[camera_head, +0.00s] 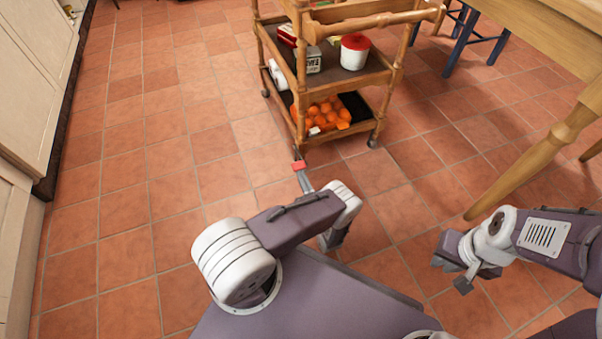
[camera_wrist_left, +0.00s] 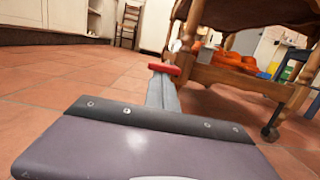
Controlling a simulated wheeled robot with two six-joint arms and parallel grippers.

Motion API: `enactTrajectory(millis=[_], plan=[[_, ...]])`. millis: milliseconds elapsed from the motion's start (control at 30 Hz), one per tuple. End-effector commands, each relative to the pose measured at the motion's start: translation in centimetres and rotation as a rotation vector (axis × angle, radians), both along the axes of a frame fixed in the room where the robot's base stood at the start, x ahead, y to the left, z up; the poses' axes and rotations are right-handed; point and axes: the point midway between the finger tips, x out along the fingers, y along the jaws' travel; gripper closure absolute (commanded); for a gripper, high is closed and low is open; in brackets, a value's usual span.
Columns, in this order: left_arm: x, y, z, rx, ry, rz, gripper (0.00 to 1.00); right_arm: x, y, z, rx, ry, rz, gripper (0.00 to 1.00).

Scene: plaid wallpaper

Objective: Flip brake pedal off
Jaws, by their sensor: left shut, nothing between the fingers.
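The brake pedal (camera_head: 299,165) is a small red tab low at the near-left caster of the wooden cart (camera_head: 345,88). It also shows in the left wrist view (camera_wrist_left: 164,68), straight beyond my fingertips. My left gripper (camera_head: 303,178) is shut and empty, with its tips (camera_wrist_left: 162,84) right at the red pedal. I cannot tell whether they touch it. The pedal's tilt is hard to judge, and the caster behind it is partly hidden in the left wrist view. My right gripper (camera_head: 452,274) is away at the lower right; its finger opening is unclear.
The cart's shelves hold oranges (camera_head: 322,114), a white tub with a red lid (camera_head: 355,51) and boxes. A wooden table (camera_head: 545,150) stands at the right. Cabinets (camera_head: 32,90) line the left. The tiled floor (camera_head: 150,190) left of the cart is clear.

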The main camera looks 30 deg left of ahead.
Motion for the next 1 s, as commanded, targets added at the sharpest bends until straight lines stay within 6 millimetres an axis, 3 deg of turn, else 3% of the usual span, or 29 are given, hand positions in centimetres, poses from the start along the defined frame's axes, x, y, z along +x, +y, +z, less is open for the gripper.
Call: enactTrajectory(millis=[367,767,1000], plan=[[0.0,-0.1,1.7,-0.107,0.089,0.001,1.0,0.0,0.0,3.6,0.0,0.0,0.0,0.84],[0.0,0.1,5.5,-0.236,0.199,0.002,1.0,0.0,0.0,12.9,0.0,0.0,0.0,0.84],[0.6,0.8,8.2,-0.401,0.338,0.005,1.0,0.0,0.0,18.4,0.0,0.0,0.0,0.84]])
